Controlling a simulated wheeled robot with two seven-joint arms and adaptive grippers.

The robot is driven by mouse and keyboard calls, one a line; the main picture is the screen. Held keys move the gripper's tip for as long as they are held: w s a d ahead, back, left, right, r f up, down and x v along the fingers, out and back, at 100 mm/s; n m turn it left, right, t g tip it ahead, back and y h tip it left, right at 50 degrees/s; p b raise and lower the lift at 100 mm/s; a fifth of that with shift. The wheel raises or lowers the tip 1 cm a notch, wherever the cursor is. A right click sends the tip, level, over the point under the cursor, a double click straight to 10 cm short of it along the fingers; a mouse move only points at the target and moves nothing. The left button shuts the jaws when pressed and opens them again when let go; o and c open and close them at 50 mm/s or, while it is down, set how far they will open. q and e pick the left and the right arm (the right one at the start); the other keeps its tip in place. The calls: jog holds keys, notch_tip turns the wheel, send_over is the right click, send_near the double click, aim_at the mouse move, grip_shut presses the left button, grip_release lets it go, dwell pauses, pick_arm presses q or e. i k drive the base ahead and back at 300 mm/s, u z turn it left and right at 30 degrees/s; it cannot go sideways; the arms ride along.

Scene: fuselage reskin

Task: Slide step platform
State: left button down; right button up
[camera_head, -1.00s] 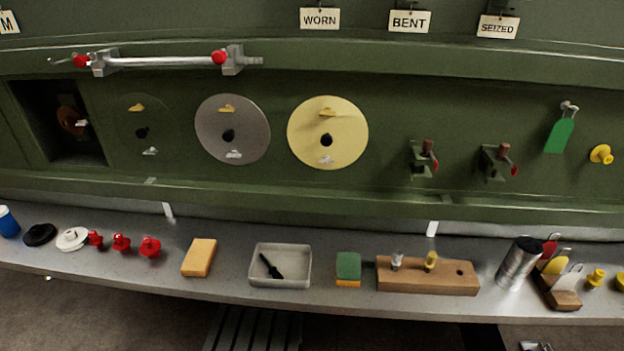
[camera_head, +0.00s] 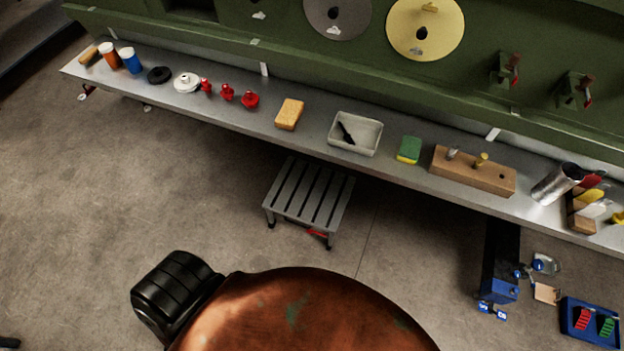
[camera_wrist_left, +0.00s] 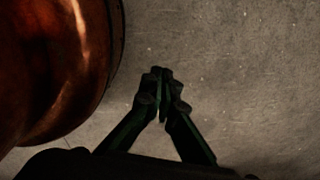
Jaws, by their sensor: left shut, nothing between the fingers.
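The step platform (camera_head: 310,198) is a small grey slatted stool. It stands upright on the floor below the front edge of the shelf, with a red part low on its right side. My left gripper (camera_wrist_left: 162,75) shows in the left wrist view. Its fingers are together with nothing between them, over bare floor and away from the platform. Neither gripper shows in the head view. The platform does not show in the left wrist view.
A grey shelf (camera_head: 235,112) along the green fuselage panel holds a sponge, a tray (camera_head: 355,133) and a wooden block (camera_head: 473,170). A blue tray (camera_head: 592,322) lies on the floor at right. Floor left of the platform is clear. My copper-coloured body fills the bottom.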

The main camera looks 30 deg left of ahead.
aim_at(312, 194)
jog(key=z, duration=0.65)
jog(key=k, duration=0.6)
jog(key=u, duration=1.55)
